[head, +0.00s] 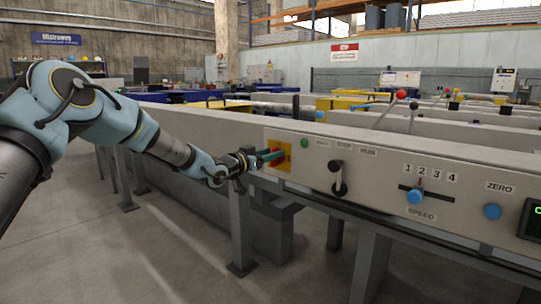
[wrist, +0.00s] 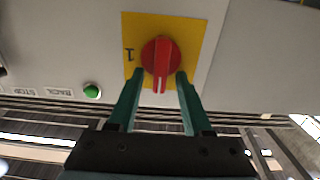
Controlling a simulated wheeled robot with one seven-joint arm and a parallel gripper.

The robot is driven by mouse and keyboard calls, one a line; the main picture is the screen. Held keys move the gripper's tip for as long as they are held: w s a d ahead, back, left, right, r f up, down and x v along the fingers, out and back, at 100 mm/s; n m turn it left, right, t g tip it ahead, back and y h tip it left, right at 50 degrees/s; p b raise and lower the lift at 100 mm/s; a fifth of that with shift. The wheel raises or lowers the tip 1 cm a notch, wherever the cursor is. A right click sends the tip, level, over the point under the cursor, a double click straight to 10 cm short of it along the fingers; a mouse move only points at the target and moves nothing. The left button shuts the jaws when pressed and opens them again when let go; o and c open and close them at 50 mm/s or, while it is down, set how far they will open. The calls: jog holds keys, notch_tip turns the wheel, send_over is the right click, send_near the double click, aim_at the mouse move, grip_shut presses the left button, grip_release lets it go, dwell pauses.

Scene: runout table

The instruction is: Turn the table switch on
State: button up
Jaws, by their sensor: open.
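The table switch is a red rotary knob (wrist: 161,60) on a yellow plate (wrist: 190,28), set in the grey front panel. In the wrist view its raised bar points up and down the picture, and a "1" is printed on the plate to its left. In the head view the yellow plate (head: 287,166) is at the panel's left end, with the knob partly hidden by my fingers. My gripper (wrist: 160,73) is open, its green fingertips on either side of the knob's lower part. I cannot tell whether they touch it. My gripper (head: 270,156) also shows in the head view.
A green button (head: 304,143) is just right of the switch. Further right are a black-knobbed lever (head: 337,178), a blue speed slider (head: 415,195), a blue ZERO button (head: 492,211) and a display (head: 533,220). The floor (head: 150,230) left of the table is clear.

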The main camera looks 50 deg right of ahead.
jog(key=shift+c, duration=0.3)
grip_shut()
dwell(0.5)
jog(key=m+b, duration=0.4)
jog(key=s+f+m+b, duration=0.1)
jog(key=m+b, duration=0.3)
jog(key=m, duration=0.1)
jog(key=m+b, duration=0.4)
jog(key=m, duration=0.1)
jog(key=shift+s+f+b, duration=0.35)
jog(key=shift+s+f, duration=0.05)
jog(key=shift+f+m+b, duration=0.1)
jog(key=shift+m+b, duration=1.5)
jog(key=shift+m, duration=0.4)
